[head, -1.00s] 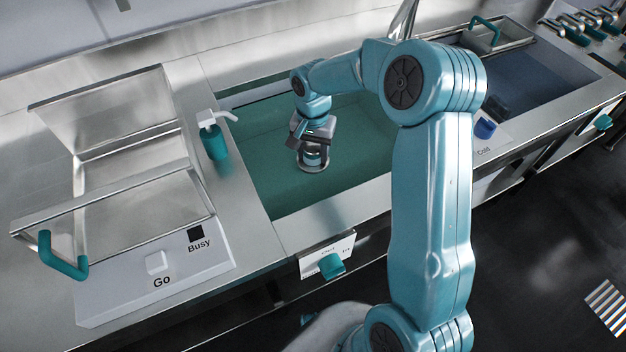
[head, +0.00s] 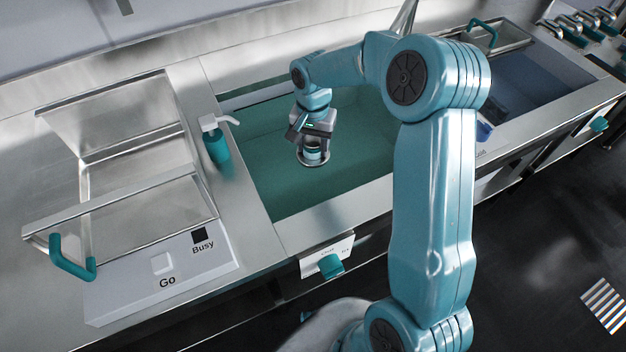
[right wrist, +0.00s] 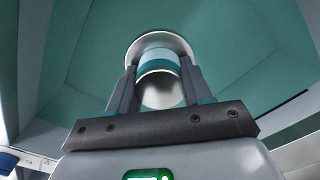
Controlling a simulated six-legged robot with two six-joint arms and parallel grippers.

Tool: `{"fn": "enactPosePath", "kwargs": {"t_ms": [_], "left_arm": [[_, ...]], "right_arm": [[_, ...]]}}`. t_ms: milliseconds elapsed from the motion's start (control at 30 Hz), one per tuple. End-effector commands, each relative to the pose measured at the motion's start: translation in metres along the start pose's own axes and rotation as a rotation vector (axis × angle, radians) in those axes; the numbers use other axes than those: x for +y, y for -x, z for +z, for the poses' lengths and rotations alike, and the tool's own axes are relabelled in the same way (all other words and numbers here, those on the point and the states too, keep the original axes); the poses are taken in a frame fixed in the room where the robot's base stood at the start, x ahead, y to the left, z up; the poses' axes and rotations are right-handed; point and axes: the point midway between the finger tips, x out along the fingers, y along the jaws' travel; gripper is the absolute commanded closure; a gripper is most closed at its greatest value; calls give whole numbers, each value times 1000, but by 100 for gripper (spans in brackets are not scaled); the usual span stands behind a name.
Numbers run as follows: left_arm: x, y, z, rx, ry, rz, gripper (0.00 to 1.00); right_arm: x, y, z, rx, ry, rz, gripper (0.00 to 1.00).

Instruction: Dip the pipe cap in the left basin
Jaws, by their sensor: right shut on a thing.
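The left basin (head: 262,180) is a sunken basin that looks green inside, in the middle of the steel counter in the head view. My right gripper (head: 313,145) points down over the basin. It is shut on the pipe cap (head: 312,160), a metal piece with a wide round flange and a teal band. In the right wrist view the pipe cap (right wrist: 158,68) sits between the two fingers of the gripper (right wrist: 158,85), its flange facing the green basin interior. I cannot tell whether the flange touches liquid. My left gripper is not in view.
A teal soap dispenser (head: 217,143) stands by the basin's left edge. Further left is a machine with an open lid, a teal handle (head: 72,262) and a "Go" button (head: 162,264). A second basin (head: 545,75) lies at the right. A teal knob (head: 331,265) sticks out in front.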

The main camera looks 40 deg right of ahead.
Motion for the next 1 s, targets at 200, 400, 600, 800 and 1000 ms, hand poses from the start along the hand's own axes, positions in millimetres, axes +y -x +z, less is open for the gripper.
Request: {"fn": "enactPosePath", "kwargs": {"t_ms": [200, 400, 600, 800, 1000], "left_arm": [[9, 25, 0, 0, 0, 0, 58], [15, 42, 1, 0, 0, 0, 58], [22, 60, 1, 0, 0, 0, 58], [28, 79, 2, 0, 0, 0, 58], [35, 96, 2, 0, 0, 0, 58]], "right_arm": [[0, 36, 0, 1, 0, -2, 93], [0, 62, 0, 0, 0, -1, 93], [-1, 88, 0, 1, 1, -2, 93], [-1, 115, 0, 1, 0, -1, 93], [0, 140, 0, 1, 0, -1, 93]]}}
